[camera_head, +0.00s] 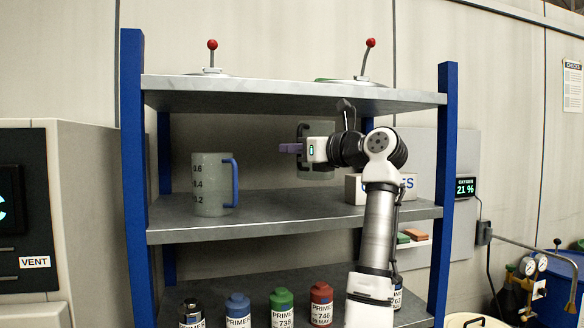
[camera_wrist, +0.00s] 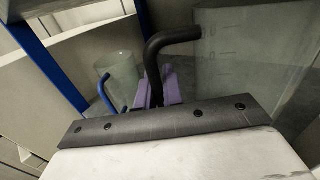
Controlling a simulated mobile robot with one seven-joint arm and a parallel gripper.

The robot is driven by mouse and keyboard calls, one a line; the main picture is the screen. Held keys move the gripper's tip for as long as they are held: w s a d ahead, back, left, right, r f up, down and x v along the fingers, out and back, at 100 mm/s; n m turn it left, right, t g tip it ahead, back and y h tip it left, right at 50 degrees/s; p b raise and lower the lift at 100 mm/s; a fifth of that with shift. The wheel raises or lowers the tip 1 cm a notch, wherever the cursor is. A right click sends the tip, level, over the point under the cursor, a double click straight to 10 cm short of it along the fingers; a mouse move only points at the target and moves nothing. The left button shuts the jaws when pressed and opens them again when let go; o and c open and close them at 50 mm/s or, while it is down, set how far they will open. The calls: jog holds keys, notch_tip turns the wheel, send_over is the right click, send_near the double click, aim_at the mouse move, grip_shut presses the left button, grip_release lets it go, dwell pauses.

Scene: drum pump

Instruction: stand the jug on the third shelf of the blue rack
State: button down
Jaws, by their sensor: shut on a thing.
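The blue rack (camera_head: 133,170) stands ahead with a top, a middle and a lower shelf in view. My gripper (camera_head: 291,148) reaches between the top shelf and the middle shelf (camera_head: 270,225). It is shut on a grey-green jug (camera_head: 316,174) with a dark handle, partly hidden behind my gripper. In the wrist view the black handle (camera_wrist: 152,62) rises beside the purple fingers (camera_wrist: 165,88), and the translucent jug body (camera_wrist: 260,65) fills the right. The jug looks upright; its base appears above the middle shelf, but the gap is unclear.
A second jug (camera_head: 208,185) with a blue handle stands at the left of the middle shelf. A white box (camera_head: 354,190) is at the right, behind my arm. Several bottles (camera_head: 282,306) stand on the lower shelf. The top shelf (camera_head: 290,92) is close above my gripper.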

jog(key=shift+w+a+f+p, duration=0.1)
jog(key=shift+w+f+p, duration=0.1)
jog(key=shift+f, duration=0.8)
jog(key=shift+w+d+f+p, duration=0.1)
jog(key=shift+f+p, duration=0.15)
jog(key=shift+f, duration=0.75)
jog(key=shift+w+a+f+p, duration=0.1)
jog(key=shift+w+f+p, duration=0.1)
jog(key=shift+f, duration=0.8)
jog(key=shift+w+f+p, duration=0.1)
jog(key=shift+f+p, duration=0.25)
jog(key=shift+f, duration=0.15)
jog(key=shift+f, duration=0.15)
jog(key=c, duration=1.5)
grip_release()
jog(key=b+v, duration=0.5)
jog(key=v, duration=0.7)
jog(key=shift+a, duration=0.1)
